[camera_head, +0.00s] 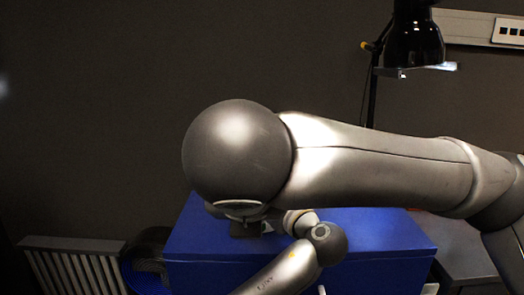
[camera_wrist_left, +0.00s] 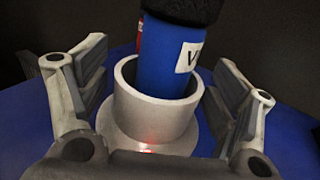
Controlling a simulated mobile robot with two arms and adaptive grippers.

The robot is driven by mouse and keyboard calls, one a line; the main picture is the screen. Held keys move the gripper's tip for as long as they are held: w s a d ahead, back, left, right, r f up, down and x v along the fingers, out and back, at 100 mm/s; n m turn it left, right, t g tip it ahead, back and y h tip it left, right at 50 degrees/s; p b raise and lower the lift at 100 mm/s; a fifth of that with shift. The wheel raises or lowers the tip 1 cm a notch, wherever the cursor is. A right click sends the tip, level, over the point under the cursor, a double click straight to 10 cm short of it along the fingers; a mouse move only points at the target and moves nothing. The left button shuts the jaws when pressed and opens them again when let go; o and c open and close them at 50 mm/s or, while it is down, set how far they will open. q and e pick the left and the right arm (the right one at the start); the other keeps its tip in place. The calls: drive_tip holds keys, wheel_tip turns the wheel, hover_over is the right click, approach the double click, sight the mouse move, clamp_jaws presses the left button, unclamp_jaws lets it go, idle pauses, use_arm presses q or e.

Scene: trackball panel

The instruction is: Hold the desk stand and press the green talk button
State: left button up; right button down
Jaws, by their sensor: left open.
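The desk stand (camera_wrist_left: 155,112) is a pale grey cup on a wider round base, seen in the left wrist view. A blue handheld unit (camera_wrist_left: 165,60) with a black top and a white label stands in it, tilted slightly. A red glow shows low on the stand's front. The green talk button is not visible. My left gripper (camera_wrist_left: 157,76) is open, its fingers on either side of the cup, with gaps visible. In the head view, my arm from the right covers much of the area, and I cannot make out the stand or my right gripper there.
A blue box-like surface (camera_head: 385,235) lies under my arms. A black lamp (camera_head: 413,45) stands behind at the right, near a wall panel (camera_head: 505,32). A grey table (camera_head: 468,252) is at the right. A radiator (camera_head: 75,265) stands at the lower left.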

use_arm(q)
drive_tip(key=v, duration=1.2)
drive_tip(key=shift+d, duration=0.1)
drive_tip(key=o, duration=0.3)
